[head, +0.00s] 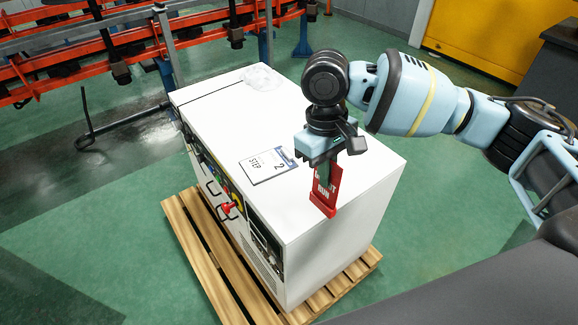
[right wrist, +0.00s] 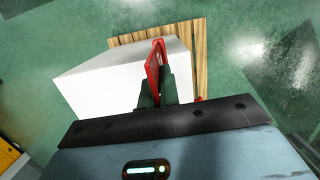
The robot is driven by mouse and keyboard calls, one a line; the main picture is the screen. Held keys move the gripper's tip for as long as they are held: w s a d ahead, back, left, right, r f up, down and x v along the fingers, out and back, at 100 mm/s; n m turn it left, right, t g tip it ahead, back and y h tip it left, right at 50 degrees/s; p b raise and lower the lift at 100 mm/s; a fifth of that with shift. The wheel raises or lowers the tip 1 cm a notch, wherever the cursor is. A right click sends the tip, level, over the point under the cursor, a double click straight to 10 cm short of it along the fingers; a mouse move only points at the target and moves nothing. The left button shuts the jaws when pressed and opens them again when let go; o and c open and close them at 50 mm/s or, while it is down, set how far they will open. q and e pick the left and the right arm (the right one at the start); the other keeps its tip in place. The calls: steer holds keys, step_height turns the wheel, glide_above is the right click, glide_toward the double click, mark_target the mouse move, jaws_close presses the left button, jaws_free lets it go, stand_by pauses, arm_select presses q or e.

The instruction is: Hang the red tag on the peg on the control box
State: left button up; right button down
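The red tag (head: 326,196) with white lettering hangs upright from my right gripper (head: 327,168), over the near right part of the white control box (head: 215,115) in the head view. In the right wrist view the tag (right wrist: 153,72) sits between the two dark fingers (right wrist: 157,92), which are closed on it, with the box (right wrist: 100,85) beyond. The box's control face on the left carries a red knob (head: 229,207) and several buttons. I cannot make out the peg for certain. My left gripper is not in view.
The box stands on a wooden pallet (head: 215,262). A "STEP 2" card (head: 268,166) and a clear crumpled item (head: 262,78) lie on its top. An orange rack (head: 80,65) stands behind at left. Green floor (head: 90,230) is clear on the left.

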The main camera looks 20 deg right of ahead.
arm_select(q)
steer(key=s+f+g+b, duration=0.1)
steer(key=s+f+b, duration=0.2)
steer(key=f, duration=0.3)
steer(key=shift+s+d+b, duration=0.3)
steer(key=shift+b, duration=0.55)
arm_select(e)
steer(key=w+a+f+n+t, duration=0.1)
steer(key=w+a+f+n, duration=0.1)
steer(key=a+n, duration=0.4)
steer(key=w+a+f+n+t, duration=0.1)
steer(key=w+a+f+n, duration=0.2)
steer(key=n, duration=1.4)
steer(key=w+a+f+n+t+y, duration=0.1)
steer(key=w+a+f+n, duration=0.2)
steer(key=w+a+n, duration=0.3)
steer(key=shift+a+f+n, duration=0.2)
steer(key=shift+a+n, duration=2.1)
steer(key=shift+n, duration=0.5)
